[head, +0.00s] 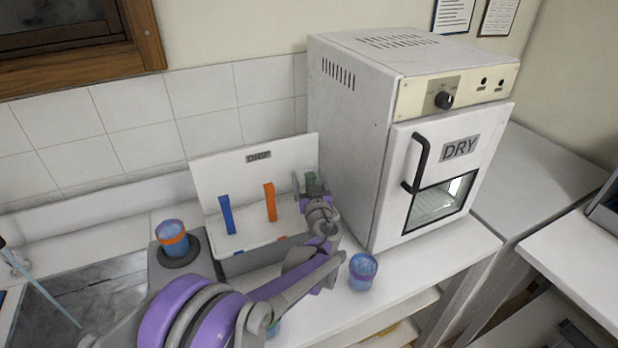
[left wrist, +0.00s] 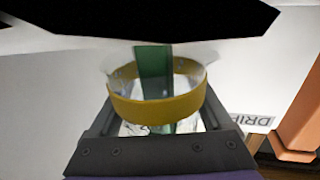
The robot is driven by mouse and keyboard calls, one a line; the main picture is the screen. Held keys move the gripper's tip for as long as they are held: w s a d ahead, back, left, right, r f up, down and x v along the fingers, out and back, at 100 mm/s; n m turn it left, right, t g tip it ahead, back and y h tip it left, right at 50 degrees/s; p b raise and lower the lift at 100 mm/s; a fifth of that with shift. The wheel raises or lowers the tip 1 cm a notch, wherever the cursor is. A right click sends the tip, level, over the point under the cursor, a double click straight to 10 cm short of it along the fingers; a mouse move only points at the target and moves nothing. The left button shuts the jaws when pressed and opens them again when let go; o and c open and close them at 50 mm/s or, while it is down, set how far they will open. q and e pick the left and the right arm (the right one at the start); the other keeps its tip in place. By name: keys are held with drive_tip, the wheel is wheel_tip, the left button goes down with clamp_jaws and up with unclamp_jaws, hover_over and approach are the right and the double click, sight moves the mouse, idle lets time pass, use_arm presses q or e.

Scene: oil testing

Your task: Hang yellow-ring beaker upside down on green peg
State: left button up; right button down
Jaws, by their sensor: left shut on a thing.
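The clear yellow-ring beaker (left wrist: 155,110) is between the fingers of my left gripper (left wrist: 160,95) in the left wrist view. The gripper is shut on it. The green peg (left wrist: 153,68) shows through the beaker's glass and ring opening, with a bit more green below the ring; I cannot tell whether the peg is inside the beaker or behind it. In the head view my left gripper (head: 311,185) is at the right end of the white drip rack (head: 225,172), at the green peg's place. The beaker is mostly hidden there. My right gripper is not in view.
The rack also has a blue peg (head: 227,214) and an orange peg (head: 270,202), both bare. An orange-ring beaker (head: 172,238) stands on a dark round plate at left.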

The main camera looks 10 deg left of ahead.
use_arm(q)
drive_tip(key=shift+a+f, duration=0.15)
drive_tip(key=shift+f, duration=0.15)
drive_tip(key=o, duration=1.2)
